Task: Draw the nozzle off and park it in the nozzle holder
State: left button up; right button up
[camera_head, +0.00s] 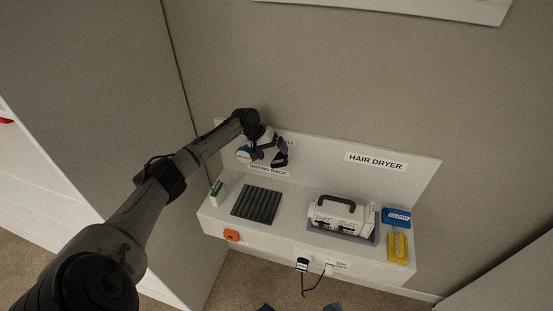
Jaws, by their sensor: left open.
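My left arm reaches in from the left to the back left of a white wall bench. My left gripper (276,158) is open, its dark fingers in front of a white, rounded object with a teal mark (243,155) above the DRYING RACK label. The gripper partly hides this object, and I cannot tell if they touch. I cannot make out the nozzle or the nozzle holder for certain. A white device with a dark carrying handle (338,213) sits on a grey tray (372,240), below the HAIR DRYER sign (376,161). My right gripper is not in view.
A dark ribbed mat (257,205) lies on the bench's left half, beside a small green-and-white item (216,188). Blue (397,217) and yellow (397,248) pieces are at the right end. An orange part (231,235) and a plug with cable (302,265) are on the front face.

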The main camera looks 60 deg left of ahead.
pick_arm(q)
jog(key=b+v, duration=0.1)
jog(key=v, duration=0.8)
jog(key=shift+r+b, duration=0.15)
jog(key=shift+b, duration=0.15)
jog(key=shift+a, duration=0.1)
dwell(0.4)
